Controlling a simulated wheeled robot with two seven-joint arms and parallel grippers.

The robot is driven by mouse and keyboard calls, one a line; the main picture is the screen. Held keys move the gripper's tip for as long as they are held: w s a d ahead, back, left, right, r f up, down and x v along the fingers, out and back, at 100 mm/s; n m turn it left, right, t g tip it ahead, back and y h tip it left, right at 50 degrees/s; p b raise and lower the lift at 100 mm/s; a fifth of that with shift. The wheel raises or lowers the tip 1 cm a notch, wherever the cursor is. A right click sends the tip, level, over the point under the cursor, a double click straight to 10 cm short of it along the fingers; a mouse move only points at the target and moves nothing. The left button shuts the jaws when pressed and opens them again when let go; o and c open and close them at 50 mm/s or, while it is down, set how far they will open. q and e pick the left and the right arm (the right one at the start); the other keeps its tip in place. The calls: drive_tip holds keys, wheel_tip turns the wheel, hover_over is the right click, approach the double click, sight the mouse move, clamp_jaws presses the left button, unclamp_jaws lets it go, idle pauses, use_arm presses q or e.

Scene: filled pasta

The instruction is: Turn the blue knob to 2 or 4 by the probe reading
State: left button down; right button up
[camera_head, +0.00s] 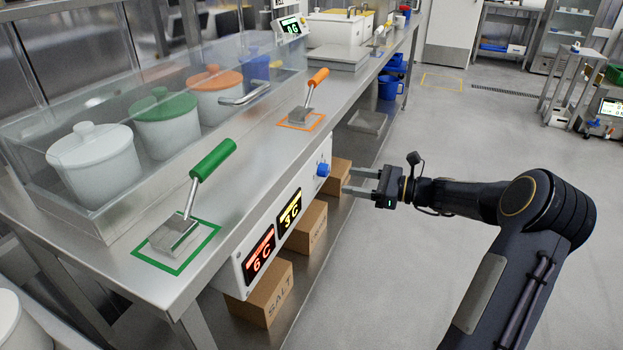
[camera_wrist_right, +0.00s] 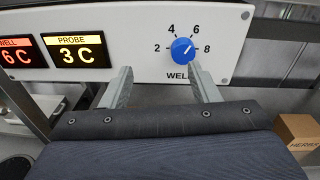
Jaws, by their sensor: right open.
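The blue knob (camera_head: 323,169) sits on the white control panel (camera_head: 240,268) on the counter's front. In the right wrist view the knob (camera_wrist_right: 183,50) is ringed by marks 2, 4, 6 and 8; its white line slants up and right, toward the 6 side. The yellow probe display (camera_wrist_right: 77,50) reads 3 C, and it also shows in the head view (camera_head: 290,213). The red well display (camera_wrist_right: 15,53) reads 6 C. My right gripper (camera_head: 360,181) is open and empty in front of the panel. In the wrist view the knob lies near its right fingertip (camera_wrist_right: 197,72). My left gripper is out of view.
Cardboard boxes (camera_head: 266,292) stand on the shelf below the panel. Above, the counter holds a green-handled scoop or press (camera_head: 213,160), an orange-handled one (camera_head: 317,78) and lidded pots (camera_head: 95,165) behind a clear guard.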

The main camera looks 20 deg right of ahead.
sight(328, 172)
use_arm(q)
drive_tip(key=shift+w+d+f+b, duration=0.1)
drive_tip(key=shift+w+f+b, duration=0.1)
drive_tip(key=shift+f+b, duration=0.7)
use_arm(e)
drive_tip(key=shift+m+t, duration=0.6)
drive_tip(key=shift+m, duration=0.2)
drive_tip(key=w+a, duration=0.1)
drive_tip(key=w, duration=0.1)
drive_tip(key=w+f, duration=0.1)
drive_tip(key=w, duration=0.2)
drive_tip(key=w+a, duration=0.1)
drive_tip(key=w, duration=0.1)
drive_tip(key=shift+w+a+f, duration=0.3)
drive_tip(key=shift+w+a, duration=0.05)
drive_tip(key=shift+w, duration=0.05)
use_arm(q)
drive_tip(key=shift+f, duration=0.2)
use_arm(e)
drive_tip(key=c, duration=1)
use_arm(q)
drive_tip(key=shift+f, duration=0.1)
use_arm(e)
drive_tip(key=shift+o, duration=0.2)
